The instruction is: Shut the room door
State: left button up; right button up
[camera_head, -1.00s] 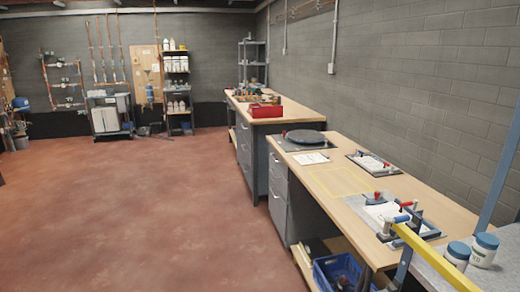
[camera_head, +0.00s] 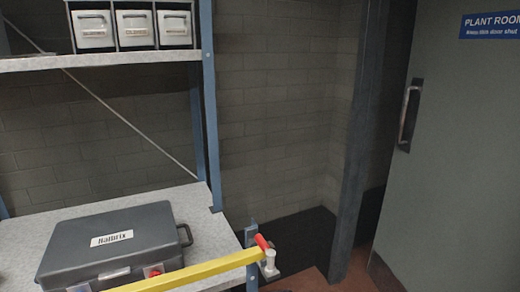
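The room door (camera_head: 460,150) is a grey-green leaf at the right of the head view. It carries a blue sign (camera_head: 492,24) reading "PLANT ROOM" and a vertical metal pull handle (camera_head: 409,115) near its left edge. A dark gap shows between the door's left edge and the dark door frame post (camera_head: 358,140), so the door stands open. How far it is open is hard to tell, and its hinge side is out of view. Neither of my grippers is in view.
A blue-posted shelf unit (camera_head: 207,110) stands at the left. Its lower shelf holds a dark grey case (camera_head: 115,245), and its upper shelf holds white bins (camera_head: 135,28). A yellow bar (camera_head: 190,273) with a red-handled latch (camera_head: 265,245) crosses the shelf's front. Reddish floor (camera_head: 310,281) shows before the doorway.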

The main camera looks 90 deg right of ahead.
aim_at(450, 221)
jog(key=z, duration=4.15)
jog(key=i+j+z, duration=0.2)
jog(key=i, duration=0.45)
jog(key=l, duration=0.1)
